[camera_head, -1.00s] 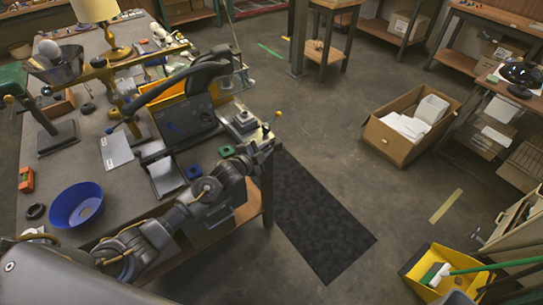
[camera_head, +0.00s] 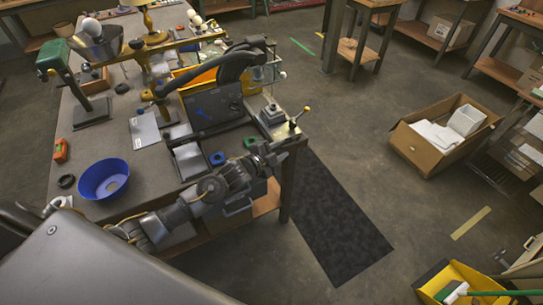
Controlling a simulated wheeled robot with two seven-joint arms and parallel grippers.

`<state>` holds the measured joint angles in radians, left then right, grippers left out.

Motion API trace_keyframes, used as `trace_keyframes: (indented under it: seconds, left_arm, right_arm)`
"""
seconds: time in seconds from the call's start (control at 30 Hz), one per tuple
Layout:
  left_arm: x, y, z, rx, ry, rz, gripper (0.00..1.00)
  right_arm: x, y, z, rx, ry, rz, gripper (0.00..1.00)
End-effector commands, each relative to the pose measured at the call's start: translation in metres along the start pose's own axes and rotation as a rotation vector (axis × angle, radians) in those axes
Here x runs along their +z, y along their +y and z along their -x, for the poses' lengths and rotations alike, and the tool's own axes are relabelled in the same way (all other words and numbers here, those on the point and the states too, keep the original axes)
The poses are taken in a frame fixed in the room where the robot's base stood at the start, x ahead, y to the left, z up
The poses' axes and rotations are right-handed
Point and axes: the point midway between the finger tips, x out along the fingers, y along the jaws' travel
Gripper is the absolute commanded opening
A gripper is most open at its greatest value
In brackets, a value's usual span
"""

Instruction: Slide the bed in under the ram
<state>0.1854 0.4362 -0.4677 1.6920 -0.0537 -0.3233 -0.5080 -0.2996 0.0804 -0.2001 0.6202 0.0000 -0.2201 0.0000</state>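A dark machine (camera_head: 213,104) with a curved black arm (camera_head: 235,66) stands at the table's right side; I take it for the press. A grey block (camera_head: 271,116) sits at its right, by a lever with a yellow knob (camera_head: 307,109). I cannot tell for certain which part is the bed, and the ram is not clearly visible. My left gripper (camera_head: 269,153) is at the table's right edge, just below the lever and block. Its fingers are small and dark, so its opening and any contact are unclear. My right gripper is not in view.
A blue bowl (camera_head: 103,179), a blue block (camera_head: 217,158) and a green block (camera_head: 250,142) are on the table (camera_head: 127,150). A yellow lamp (camera_head: 151,30) stands behind. A cardboard box (camera_head: 417,151) lies on the floor right of a dark mat (camera_head: 335,220). Floor between is clear.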

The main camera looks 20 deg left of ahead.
Motion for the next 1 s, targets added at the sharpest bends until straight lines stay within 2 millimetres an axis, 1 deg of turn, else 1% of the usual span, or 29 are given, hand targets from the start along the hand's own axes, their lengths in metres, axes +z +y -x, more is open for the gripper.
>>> trace_keyframes:
  seconds: [0.03, 0.1, 0.2, 0.3, 0.43, 0.67, 0.77, 0.83, 0.93, 1.0]
  left_arm:
    - [0.002, 0.002, 0.011, 0.001, 0.001, -0.001, 0.33]
    - [0.002, 0.003, 0.024, 0.002, 0.000, 0.000, 0.33]
    - [0.002, 0.002, 0.038, 0.001, 0.000, 0.000, 0.33]
    - [0.002, 0.002, 0.048, 0.002, -0.002, 0.001, 0.33]
    - [0.001, 0.001, 0.054, 0.002, -0.001, 0.002, 0.33]
    - [0.001, 0.001, 0.054, 0.002, -0.002, 0.002, 0.33]
    - [0.001, 0.003, 0.056, 0.005, -0.007, 0.012, 0.22]
    - [0.001, 0.011, 0.061, 0.020, -0.034, 0.049, 0.12]
    - [0.002, 0.035, 0.079, 0.064, -0.119, 0.159, 0.00]
    - [0.004, 0.054, 0.097, 0.101, -0.200, 0.256, 0.00]
  right_arm:
    - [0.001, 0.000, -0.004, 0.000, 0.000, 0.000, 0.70]
    - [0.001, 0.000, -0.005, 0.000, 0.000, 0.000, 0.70]
    - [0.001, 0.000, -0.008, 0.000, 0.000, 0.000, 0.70]
    - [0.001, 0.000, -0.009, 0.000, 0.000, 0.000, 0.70]
    - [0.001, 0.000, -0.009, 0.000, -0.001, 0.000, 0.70]
    - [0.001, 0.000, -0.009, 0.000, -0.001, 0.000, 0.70]
    - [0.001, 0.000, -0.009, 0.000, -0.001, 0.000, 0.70]
    - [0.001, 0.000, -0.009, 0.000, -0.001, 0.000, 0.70]
    - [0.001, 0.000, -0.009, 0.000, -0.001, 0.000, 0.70]
    - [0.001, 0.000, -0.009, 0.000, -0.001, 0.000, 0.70]
